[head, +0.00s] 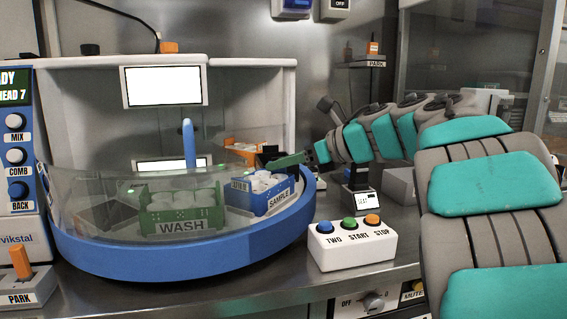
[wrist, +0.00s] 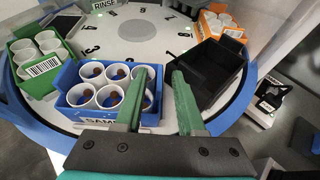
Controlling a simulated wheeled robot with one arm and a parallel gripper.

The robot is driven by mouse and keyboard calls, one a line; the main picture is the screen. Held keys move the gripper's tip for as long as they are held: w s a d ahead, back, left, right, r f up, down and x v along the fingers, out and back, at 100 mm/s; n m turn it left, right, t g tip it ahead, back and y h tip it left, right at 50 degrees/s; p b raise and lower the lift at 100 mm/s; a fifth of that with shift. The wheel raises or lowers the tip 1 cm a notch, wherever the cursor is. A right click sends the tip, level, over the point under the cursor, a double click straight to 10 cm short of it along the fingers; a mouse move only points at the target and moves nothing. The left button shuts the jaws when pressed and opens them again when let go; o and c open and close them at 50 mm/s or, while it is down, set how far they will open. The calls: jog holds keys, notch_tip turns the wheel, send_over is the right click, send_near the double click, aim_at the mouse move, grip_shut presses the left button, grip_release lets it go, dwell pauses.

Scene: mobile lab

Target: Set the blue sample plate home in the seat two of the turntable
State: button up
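The blue sample plate (wrist: 105,115), holding several white cups with dark contents, sits on the turntable (wrist: 150,45), near its blue rim. In the head view the plate (head: 262,203) shows its SAMPLE label at the right side of the turntable (head: 190,260). My gripper (wrist: 157,80) is open, with its two green fingers apart. The left finger overlaps the plate's right part in the wrist view; whether it touches is unclear. The right finger is past the plate's right side. In the head view my gripper (head: 290,160) is just above and behind the plate. The number under the plate is hidden.
The green WASH rack (head: 180,212) stands left of the plate. A black empty tray (wrist: 208,68) lies right of my gripper, with an orange rack (wrist: 220,22) beyond. A clear curved cover (head: 100,200) fronts the turntable. A white button box (head: 350,248) stands outside it.

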jog(key=shift+r, duration=0.2)
jog(key=v, duration=1.2)
jog(key=shift+b, duration=0.45)
